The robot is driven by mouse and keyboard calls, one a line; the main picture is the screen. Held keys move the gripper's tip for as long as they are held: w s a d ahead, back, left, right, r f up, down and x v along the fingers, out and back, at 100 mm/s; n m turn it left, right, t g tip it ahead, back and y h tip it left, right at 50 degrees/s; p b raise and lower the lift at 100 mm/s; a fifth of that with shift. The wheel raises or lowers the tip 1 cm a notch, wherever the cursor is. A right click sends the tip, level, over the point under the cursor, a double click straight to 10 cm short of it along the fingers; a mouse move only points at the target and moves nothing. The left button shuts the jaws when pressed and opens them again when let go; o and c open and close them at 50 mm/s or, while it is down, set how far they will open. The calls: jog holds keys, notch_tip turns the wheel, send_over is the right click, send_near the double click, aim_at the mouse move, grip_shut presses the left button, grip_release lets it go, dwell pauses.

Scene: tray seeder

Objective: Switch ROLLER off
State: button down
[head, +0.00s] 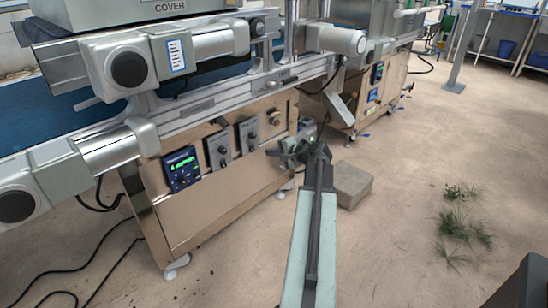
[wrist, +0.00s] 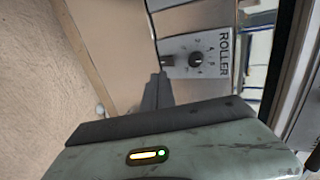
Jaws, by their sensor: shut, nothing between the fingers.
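In the head view my gripper (head: 308,150) is at the right end of the machine's front panel. Labels there are too small to read.
The steel cabinet (head: 215,195) has a green-lit display (head: 182,168) and two knob boxes (head: 218,150) (head: 248,134). A conveyor with rollers runs above it. A concrete block (head: 352,185) lies on the floor behind my arm. Weeds (head: 460,220) grow at right; floor there is open.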

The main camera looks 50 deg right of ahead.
aim_at(252, 147)
jog(key=x, duration=0.2)
jog(key=r+x, duration=0.1)
jog(key=x, duration=0.4)
jog(key=shift+w+r+b, duration=0.25)
jog(key=shift+w+b, duration=0.05)
jog(key=shift+w, duration=0.55)
jog(key=shift+w+a, duration=0.1)
jog(key=shift+w, duration=0.05)
jog(key=shift+r+p, duration=0.9)
jog(key=shift+p, duration=0.1)
